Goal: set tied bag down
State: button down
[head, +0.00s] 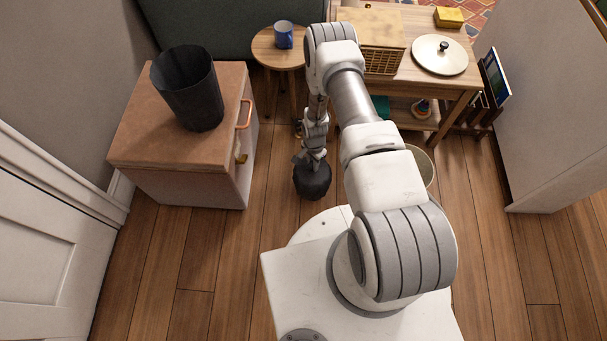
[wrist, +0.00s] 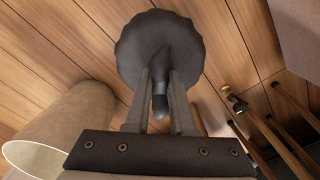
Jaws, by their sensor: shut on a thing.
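The tied bag (head: 312,181) is dark grey and round, with a gathered neck at its top. In the head view it hangs below my gripper (head: 312,157), over or on the wood floor in front of my base. In the wrist view the bag (wrist: 160,50) is at the top middle, and my gripper (wrist: 160,95) is shut on its tied neck, which shows between the two fingers. I cannot tell whether the bag's underside touches the floor.
A beige bin (wrist: 60,125) stands close to my gripper. A cabinet (head: 180,160) with an open black bin (head: 188,88) on it stands left. A round stool (head: 272,52) holds a blue mug (head: 284,35). A wooden table (head: 455,78) stands at the back right. Floor between is clear.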

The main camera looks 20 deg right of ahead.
aim_at(304, 170)
jog(key=a+f, duration=0.1)
jog(key=a+f+b, duration=0.1)
jog(key=a, duration=0.1)
jog(key=shift+w+a+f, duration=0.1)
jog(key=shift+w, duration=0.25)
jog(key=shift+f+b, duration=0.9)
jog(key=shift+f, duration=1.05)
jog(key=c, duration=0.8)
grip_release()
jog(key=shift+o, duration=0.2)
